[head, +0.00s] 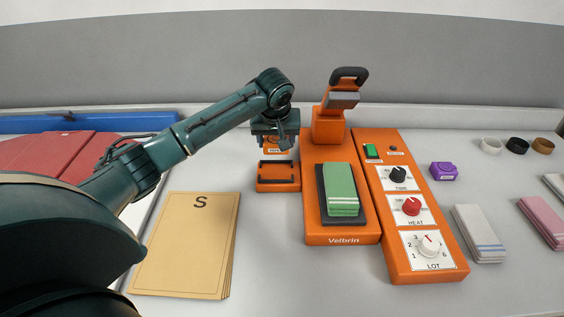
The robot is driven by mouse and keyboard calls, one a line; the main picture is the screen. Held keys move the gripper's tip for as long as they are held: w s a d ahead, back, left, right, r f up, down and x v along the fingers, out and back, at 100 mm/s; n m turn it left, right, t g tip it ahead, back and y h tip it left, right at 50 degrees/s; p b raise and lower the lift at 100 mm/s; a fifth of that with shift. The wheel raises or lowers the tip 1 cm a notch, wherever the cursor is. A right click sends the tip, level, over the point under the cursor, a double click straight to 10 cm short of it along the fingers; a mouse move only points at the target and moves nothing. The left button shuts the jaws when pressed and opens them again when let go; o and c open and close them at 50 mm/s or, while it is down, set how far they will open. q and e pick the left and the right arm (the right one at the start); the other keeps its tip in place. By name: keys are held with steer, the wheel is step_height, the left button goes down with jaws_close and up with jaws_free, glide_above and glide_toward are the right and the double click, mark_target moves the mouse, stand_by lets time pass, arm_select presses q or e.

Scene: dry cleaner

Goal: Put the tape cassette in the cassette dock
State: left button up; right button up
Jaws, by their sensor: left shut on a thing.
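The cassette dock (278,187) is a small orange box with a dark recess, left of the press. An orange labelled part (272,151) stands up at its back edge and looks like its lid. My left gripper (275,142) is over that part, shut, and seems to hold its upper edge; the fingertips are partly hidden. My right gripper is not in view.
The orange press (343,239) holds a folded green cloth (341,190), its head raised. The control panel (428,271) adjoins it. Brown folders (186,245) lie at left. Folded cloths (479,234) and tape rolls (517,146) lie at right.

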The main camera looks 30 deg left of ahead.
mark_target(276, 171)
arm_select(q)
steer(key=shift+s+f, duration=0.15)
steer(key=shift+f, duration=3.9)
steer(key=o, duration=1)
steer(key=shift+r, duration=0.1)
steer(key=v, duration=1.2)
